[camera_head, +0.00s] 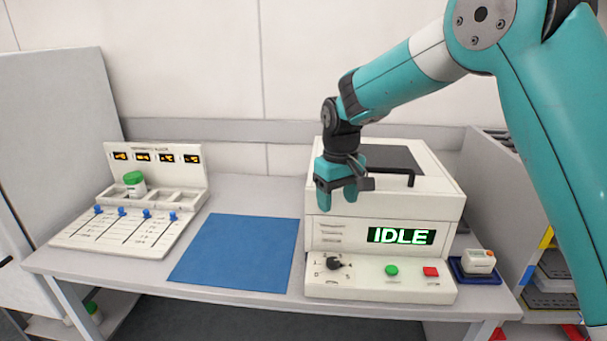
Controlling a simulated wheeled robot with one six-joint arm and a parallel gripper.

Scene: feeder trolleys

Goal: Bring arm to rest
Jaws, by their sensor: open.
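My teal arm reaches in from the upper right over the bench. My gripper (344,197) hangs downward in front of a white machine (337,229) with a dark lid window and a black lid handle. The gripper looks open, with nothing seen between its fingers. It overlaps the machine's upper left front in the picture, and I cannot tell whether it touches it. The machine's display (402,236) reads "IDLE" in green. Its lid looks closed.
A blue mat (236,252) lies bare in the middle of the bench. A rack (125,237) at the left has blue sliders and a green-capped jar (135,184). A small white device (478,262) sits right of the machine. Grey panels stand at both sides.

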